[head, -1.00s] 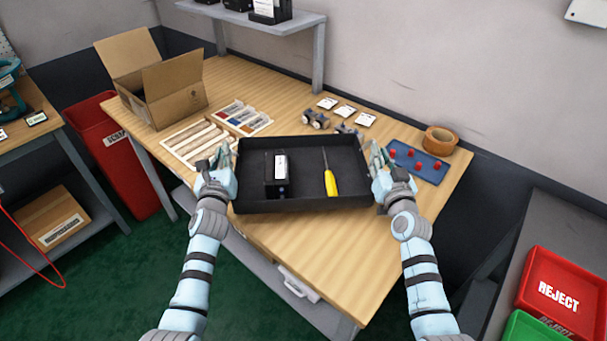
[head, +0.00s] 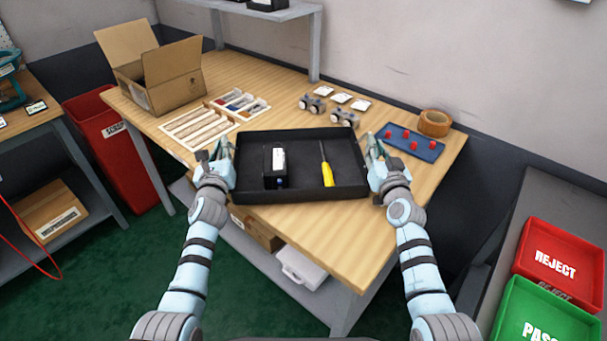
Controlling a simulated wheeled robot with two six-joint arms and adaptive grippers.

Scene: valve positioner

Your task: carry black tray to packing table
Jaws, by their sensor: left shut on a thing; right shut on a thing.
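The black tray (head: 300,189) is level between my two grippers, over the near edge of the wooden packing table (head: 330,245). A black boxy device (head: 274,168) with a white label and a yellow-handled screwdriver (head: 327,172) lie in it. My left gripper (head: 222,160) is shut on the tray's left wall. My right gripper (head: 376,158) is shut on its right wall. I cannot tell whether the tray's underside touches the table top.
On the table are an open carton (head: 160,80), a compartment organiser (head: 205,124), small grey fittings (head: 343,118), white cards (head: 341,98), a blue board with red pegs (head: 410,144) and a tape roll (head: 433,123). The table's front part is bare. Red reject (head: 556,262) and green pass (head: 545,318) bins stand at right.

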